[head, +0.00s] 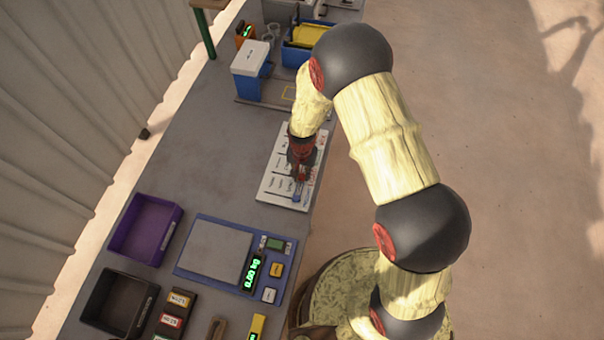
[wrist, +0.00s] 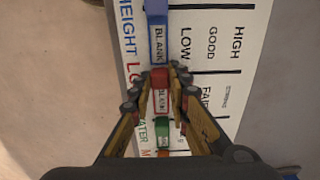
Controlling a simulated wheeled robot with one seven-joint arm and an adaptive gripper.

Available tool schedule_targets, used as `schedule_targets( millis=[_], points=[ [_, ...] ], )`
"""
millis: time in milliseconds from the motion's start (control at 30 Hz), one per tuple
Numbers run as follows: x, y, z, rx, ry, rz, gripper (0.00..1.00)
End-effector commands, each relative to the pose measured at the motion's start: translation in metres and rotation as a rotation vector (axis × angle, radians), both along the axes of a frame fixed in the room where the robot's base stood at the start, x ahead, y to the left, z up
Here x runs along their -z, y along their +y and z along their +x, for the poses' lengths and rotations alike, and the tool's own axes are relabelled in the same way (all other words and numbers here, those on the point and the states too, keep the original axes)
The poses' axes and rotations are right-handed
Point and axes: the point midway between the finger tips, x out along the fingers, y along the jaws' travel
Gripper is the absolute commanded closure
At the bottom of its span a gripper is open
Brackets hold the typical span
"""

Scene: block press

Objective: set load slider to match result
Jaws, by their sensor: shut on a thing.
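A white board (head: 272,186) lies near the table's right edge in the head view, largely under my arm. In the wrist view the board (wrist: 235,60) shows LOW, GOOD and HIGH print, and coloured labels that include HEIGHT and a partly covered red one starting "LO". A red slider block (wrist: 160,79) marked BLANK sits between my fingertips. A blue block (wrist: 157,25), also marked BLANK, is above it, and a green block (wrist: 162,132) is below. My gripper (wrist: 161,84) is shut on the red slider at the board; it also shows in the head view (head: 298,185).
A scale (head: 215,248) with a green display stands nearer on the table. Purple (head: 146,228) and black (head: 118,303) trays are at its left. A white-and-blue box (head: 250,72) and a blue bin (head: 296,54) with yellow contents stand beyond the board. The table's left-middle is clear.

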Motion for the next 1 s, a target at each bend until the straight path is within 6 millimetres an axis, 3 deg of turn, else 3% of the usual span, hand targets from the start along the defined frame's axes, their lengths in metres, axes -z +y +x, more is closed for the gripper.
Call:
schedule_targets(
  millis=[433, 700, 967, 1000],
  points=[
    [0.000, 0.001, 0.001, 0.000, 0.000, 0.000, 1.00],
    [0.002, 0.032, 0.012, -0.002, -0.001, 0.001, 1.00],
    [0.000, 0.033, 0.012, 0.000, 0.000, 0.000, 1.00],
    [0.000, 0.033, 0.012, 0.000, 0.000, 0.000, 0.81]
  ],
)
